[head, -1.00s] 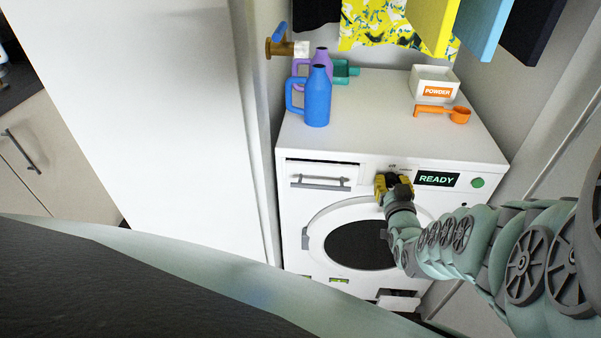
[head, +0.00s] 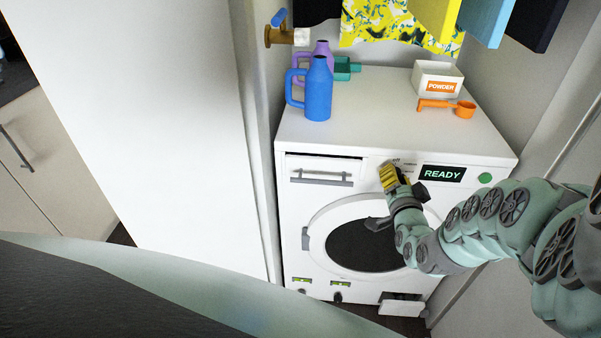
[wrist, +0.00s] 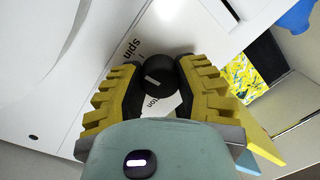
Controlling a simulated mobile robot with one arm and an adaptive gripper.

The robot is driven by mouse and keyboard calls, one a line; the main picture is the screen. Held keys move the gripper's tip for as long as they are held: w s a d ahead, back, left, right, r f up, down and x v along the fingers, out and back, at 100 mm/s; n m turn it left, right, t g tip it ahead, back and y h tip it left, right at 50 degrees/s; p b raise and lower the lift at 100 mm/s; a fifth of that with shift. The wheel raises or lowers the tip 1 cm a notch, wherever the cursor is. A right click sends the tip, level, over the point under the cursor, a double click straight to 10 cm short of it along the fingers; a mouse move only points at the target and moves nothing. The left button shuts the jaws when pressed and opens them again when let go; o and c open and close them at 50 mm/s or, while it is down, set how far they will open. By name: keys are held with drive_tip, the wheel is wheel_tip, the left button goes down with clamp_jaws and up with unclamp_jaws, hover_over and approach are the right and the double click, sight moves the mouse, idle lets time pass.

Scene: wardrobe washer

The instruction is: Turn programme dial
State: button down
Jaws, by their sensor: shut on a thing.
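The programme dial is a black round knob with a pale mark in the wrist view (wrist: 156,76), on the white washer's front panel (head: 320,163). Printed words "spin" and part of "cotton" show around it. My gripper (head: 388,176) is at the dial, with its yellow ribbed fingers on either side of it in the wrist view (wrist: 160,88). The fingers are shut on the dial. In the head view my gripper hides most of the dial. The display (head: 443,173) right of it reads READY.
A green round button (head: 485,178) is right of the display. The drawer handle (head: 321,177) and round door (head: 365,243) are nearby. Blue jug (head: 318,92), powder box (head: 437,79) and orange scoop (head: 448,107) stand on top. A lower flap (head: 402,305) is open.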

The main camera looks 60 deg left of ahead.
drive_tip(key=shift+d+f+m, duration=0.15)
drive_tip(key=shift+f+m, duration=0.1)
drive_tip(key=shift+m, duration=0.15)
drive_tip(key=c, duration=1.1)
unclamp_jaws()
drive_tip(key=o, duration=0.5)
drive_tip(key=shift+r, duration=0.2)
drive_tip(key=shift+o, duration=0.2)
drive_tip(key=v, duration=0.7)
drive_tip(key=shift+s+r, duration=0.1)
